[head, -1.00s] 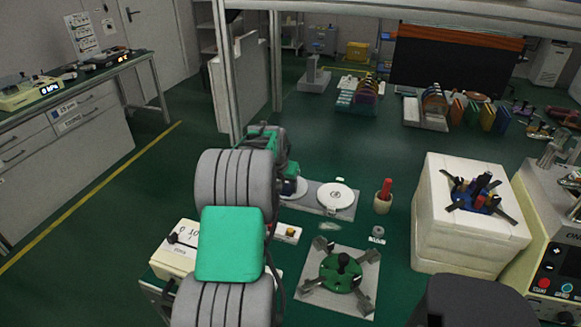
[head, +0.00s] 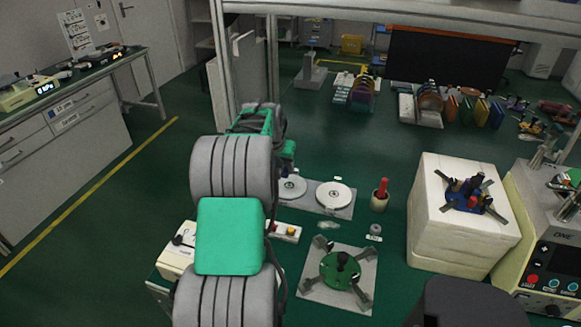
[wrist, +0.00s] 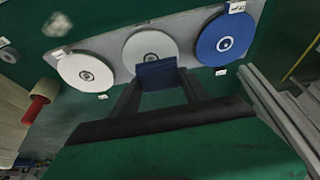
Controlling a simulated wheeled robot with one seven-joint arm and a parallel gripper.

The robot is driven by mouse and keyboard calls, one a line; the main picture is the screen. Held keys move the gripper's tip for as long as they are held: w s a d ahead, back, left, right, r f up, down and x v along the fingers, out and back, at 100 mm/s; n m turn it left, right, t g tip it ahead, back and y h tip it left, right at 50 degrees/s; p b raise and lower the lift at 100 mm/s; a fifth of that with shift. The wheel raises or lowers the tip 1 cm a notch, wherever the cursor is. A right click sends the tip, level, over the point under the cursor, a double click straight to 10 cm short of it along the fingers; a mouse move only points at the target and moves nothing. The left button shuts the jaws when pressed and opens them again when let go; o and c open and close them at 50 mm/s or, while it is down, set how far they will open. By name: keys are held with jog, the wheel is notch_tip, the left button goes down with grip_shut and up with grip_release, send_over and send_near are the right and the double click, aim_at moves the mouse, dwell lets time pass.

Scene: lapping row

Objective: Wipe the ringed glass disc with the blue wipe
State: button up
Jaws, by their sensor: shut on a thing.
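My gripper (wrist: 160,86) is shut on the blue wipe (wrist: 158,73), a small dark blue folded pad. In the wrist view the wipe overlaps the near edge of the middle white disc (wrist: 150,45); I cannot tell whether it touches. Another white disc (wrist: 86,74) lies to the left and a blue disc (wrist: 224,40) to the right, all on a grey plate (wrist: 110,51). Each has a small round mark at its centre; which is the ringed glass disc is unclear. The head view shows two white discs (head: 334,195) (head: 291,187); my arm hides the blue one and the gripper.
A red-handled tool stands in a cup (head: 379,202) right of the plate. A green fixture (head: 340,269) with grey arms sits in front. A white foam block (head: 462,215) stands at the right. A metal frame post (wrist: 275,110) rises near the blue disc.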

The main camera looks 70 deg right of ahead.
notch_tip(320, 180, up, 7)
jog(key=p, duration=0.4)
jog(key=shift+w, duration=0.1)
